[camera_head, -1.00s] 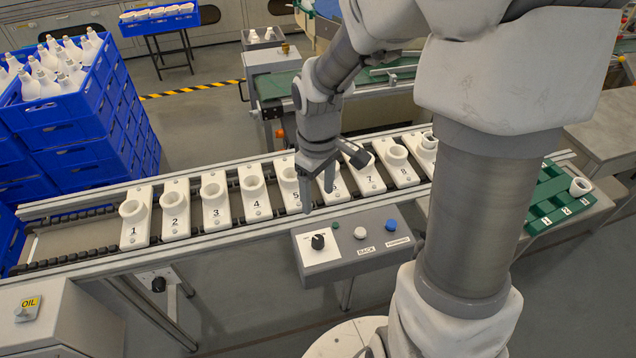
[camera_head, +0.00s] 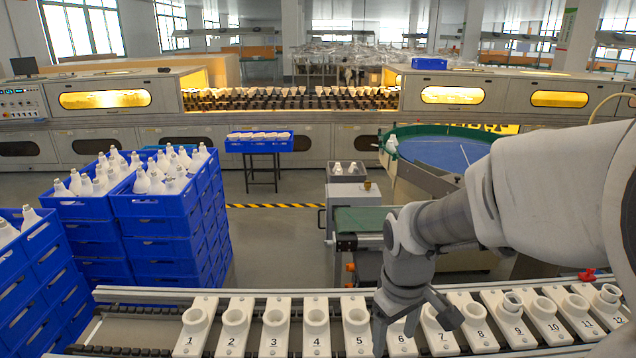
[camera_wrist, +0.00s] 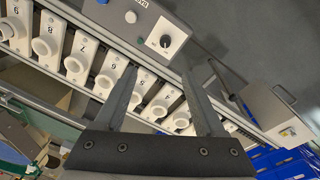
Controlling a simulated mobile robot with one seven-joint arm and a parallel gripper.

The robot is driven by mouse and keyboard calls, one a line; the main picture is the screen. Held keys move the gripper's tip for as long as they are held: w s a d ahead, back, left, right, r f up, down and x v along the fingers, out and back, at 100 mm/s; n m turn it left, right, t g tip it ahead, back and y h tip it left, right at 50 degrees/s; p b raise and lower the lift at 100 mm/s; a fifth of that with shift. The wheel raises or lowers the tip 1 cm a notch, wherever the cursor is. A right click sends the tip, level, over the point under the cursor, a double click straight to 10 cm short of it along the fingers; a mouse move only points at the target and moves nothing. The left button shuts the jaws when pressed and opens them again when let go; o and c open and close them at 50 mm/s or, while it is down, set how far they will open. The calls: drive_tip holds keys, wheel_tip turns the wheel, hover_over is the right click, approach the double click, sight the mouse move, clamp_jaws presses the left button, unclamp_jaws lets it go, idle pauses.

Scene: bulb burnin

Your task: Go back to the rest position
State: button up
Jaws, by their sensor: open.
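My gripper (camera_wrist: 165,100) is open and empty in the wrist view, its two fingers spread above the row of numbered white sockets. In the head view my gripper (camera_head: 408,318) hangs over the conveyor around sockets 5 to 7, partly covering socket 6 (camera_head: 402,340). I cannot tell from these views how high it is above them. My arm comes in from the right side of the head view.
The conveyor rail (camera_head: 250,293) runs across the front. A control panel (camera_wrist: 150,25) with a knob and buttons lies beside it. Stacks of blue crates (camera_head: 165,235) with white bulbs stand at left. A green belt (camera_head: 362,219) lies beyond the conveyor.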

drive_tip(key=s+r+m+t, duration=0.4)
drive_tip(key=s+r+m, duration=0.1)
drive_tip(key=s+r, duration=0.6)
drive_tip(key=shift+s+r+m, duration=0.3)
drive_tip(key=shift+r, duration=0.3)
drive_tip(key=shift+d, duration=0.1)
